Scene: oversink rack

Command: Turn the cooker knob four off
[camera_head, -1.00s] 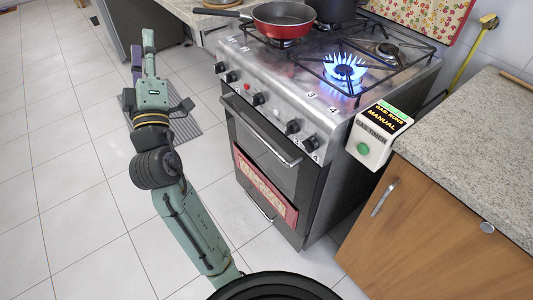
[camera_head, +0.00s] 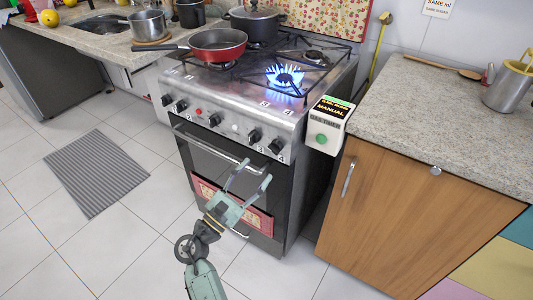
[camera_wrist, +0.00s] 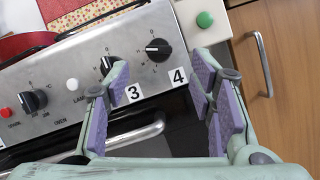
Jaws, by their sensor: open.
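Cooker knob four (camera_head: 277,146) is the black knob at the right end of the steel front panel, above label 4. In the wrist view knob four (camera_wrist: 158,48) is ahead of the fingers, with a pale mark toward its left side. Knob three (camera_wrist: 108,64) is left of it, partly behind the left finger. A blue flame (camera_head: 286,76) burns on the front right burner. My gripper (camera_head: 255,174) is open and empty before the oven door, below and apart from the knobs. Its fingers also show in the wrist view (camera_wrist: 160,85).
An oven handle (camera_head: 215,146) crosses the door below the panel. A gas timer box (camera_head: 328,125) with a green button stands right of the knobs, beside a wooden cabinet (camera_head: 400,200). A red pan (camera_head: 218,44) sits on the hob.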

